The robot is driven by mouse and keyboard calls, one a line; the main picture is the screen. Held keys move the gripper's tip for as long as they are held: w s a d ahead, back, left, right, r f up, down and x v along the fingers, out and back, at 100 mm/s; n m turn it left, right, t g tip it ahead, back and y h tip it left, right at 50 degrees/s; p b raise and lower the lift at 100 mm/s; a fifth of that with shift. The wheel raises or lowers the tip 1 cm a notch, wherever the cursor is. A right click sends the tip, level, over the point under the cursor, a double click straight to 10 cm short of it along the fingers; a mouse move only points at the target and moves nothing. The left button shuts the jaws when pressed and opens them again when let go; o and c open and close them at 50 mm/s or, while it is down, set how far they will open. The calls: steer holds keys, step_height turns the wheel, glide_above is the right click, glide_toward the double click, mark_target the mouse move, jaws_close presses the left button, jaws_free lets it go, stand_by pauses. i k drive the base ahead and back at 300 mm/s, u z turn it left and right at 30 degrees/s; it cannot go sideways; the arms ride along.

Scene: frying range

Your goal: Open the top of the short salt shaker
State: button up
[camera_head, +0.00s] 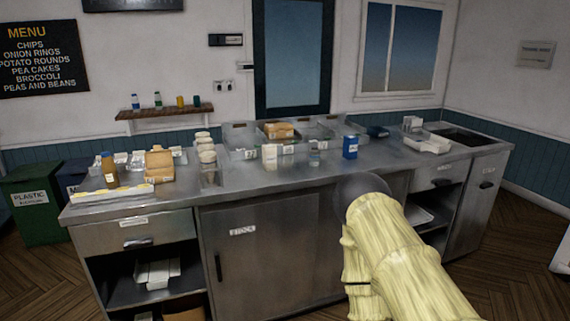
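A small, short, clear container with a greyish top (315,154) stands upright on the steel counter, left of a taller blue container (350,147). It looks like the short salt shaker, but its label is too small to read. I cannot make out whether its top is open or shut. My pale yellow arm rises from the lower right in front of the counter, below and right of these containers. My gripper's fingers do not show.
The steel counter (245,183) has clear room along its front edge. Pale cartons (270,158) stand left of the small container. A cardboard box (159,166), an orange-brown bottle (109,168) and stacked pale tubs (206,150) stand further left. White trays (428,144) lie at right.

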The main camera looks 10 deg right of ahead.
mark_target(315, 150)
steer(key=z, duration=0.3)
steer(key=i, duration=1.85)
steer(key=z, duration=0.35)
